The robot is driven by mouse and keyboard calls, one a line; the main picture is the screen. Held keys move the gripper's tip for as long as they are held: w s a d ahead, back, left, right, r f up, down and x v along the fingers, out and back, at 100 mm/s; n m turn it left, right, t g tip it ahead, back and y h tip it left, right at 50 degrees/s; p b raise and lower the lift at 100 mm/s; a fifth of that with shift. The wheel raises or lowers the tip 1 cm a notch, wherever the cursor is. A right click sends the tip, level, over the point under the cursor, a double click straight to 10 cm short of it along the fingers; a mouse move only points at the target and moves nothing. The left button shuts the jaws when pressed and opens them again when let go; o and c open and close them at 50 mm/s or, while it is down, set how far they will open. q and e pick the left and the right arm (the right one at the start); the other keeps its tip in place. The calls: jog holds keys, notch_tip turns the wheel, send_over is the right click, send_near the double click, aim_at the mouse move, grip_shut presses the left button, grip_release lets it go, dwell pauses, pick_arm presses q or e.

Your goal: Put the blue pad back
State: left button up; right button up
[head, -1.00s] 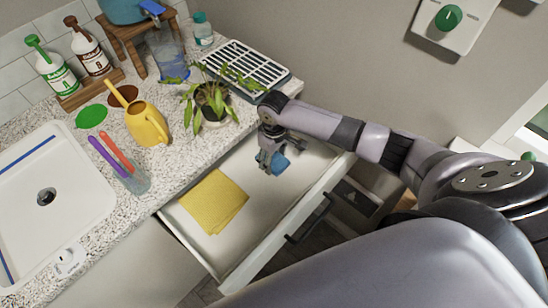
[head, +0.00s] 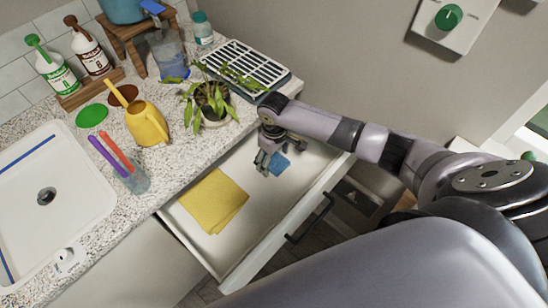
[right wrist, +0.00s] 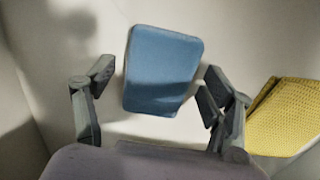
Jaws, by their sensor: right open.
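The blue pad (head: 279,164) is in the open drawer (head: 250,240), toward its right end. It also shows in the right wrist view (right wrist: 162,62), between and just beyond the spread fingers, with a gap on each side. My right gripper (head: 265,167) is open and points down into the drawer, right beside the pad. The pad looks slightly tilted; I cannot tell whether it lies fully flat on the drawer floor. My left gripper is not in view.
A folded yellow cloth (head: 213,201) lies in the drawer left of the pad. On the counter above stand a potted plant (head: 212,105), a drying rack (head: 248,66), a yellow watering can (head: 147,124) and a glass with pens (head: 134,180). The drawer floor between cloth and pad is clear.

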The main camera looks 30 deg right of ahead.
aim_at(274, 160)
notch_tip(274, 160, up, 12)
jog(key=shift+r, duration=0.15)
dwell(0.3)
jog(key=shift+r, duration=0.1)
dwell(0.3)
